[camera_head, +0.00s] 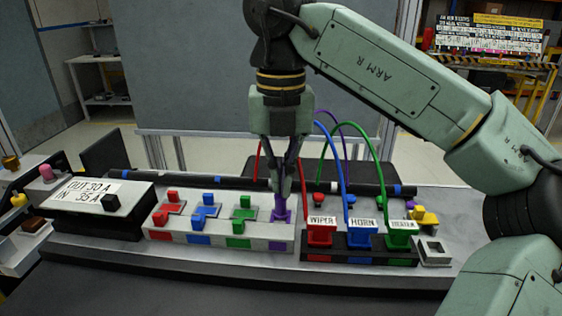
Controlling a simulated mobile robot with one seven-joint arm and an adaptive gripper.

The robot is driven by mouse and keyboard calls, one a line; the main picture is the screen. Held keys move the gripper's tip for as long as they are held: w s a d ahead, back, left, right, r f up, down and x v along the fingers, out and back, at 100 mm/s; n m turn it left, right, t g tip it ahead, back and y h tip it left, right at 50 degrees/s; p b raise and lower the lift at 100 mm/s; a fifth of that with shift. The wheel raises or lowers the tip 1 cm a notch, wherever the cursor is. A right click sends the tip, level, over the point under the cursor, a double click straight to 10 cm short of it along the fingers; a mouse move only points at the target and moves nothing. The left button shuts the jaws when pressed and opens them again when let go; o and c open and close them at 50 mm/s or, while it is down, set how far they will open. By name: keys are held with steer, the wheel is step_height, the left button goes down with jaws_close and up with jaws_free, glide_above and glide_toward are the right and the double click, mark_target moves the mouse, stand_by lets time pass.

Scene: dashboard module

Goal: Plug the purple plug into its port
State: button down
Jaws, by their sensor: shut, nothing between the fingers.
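My gripper (281,192) points straight down with its fingers together, at the fourth slot of a light grey block. A purple piece (281,216), seemingly the purple plug, stands upright at that slot, directly below the fingertips. The fingertips partly cover its top. I cannot tell if they touch it or how deep it sits. A purple square (277,246) marks the block's front below it. The port itself is hidden. A purple cable (347,122) arcs behind the gripper; its left end is hidden.
The grey block (217,244) also bears red, blue and green pieces. To its right stand plugs labelled WIPER (320,232), HORN (361,233) and HEATER (401,234), with cables arching up. A black box (136,221) with a label stands left. A dark bar runs behind.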

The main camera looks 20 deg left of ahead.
steer(key=shift+f, duration=0.5)
stand_by(0.4)
steer(key=shift+r, duration=1.5)
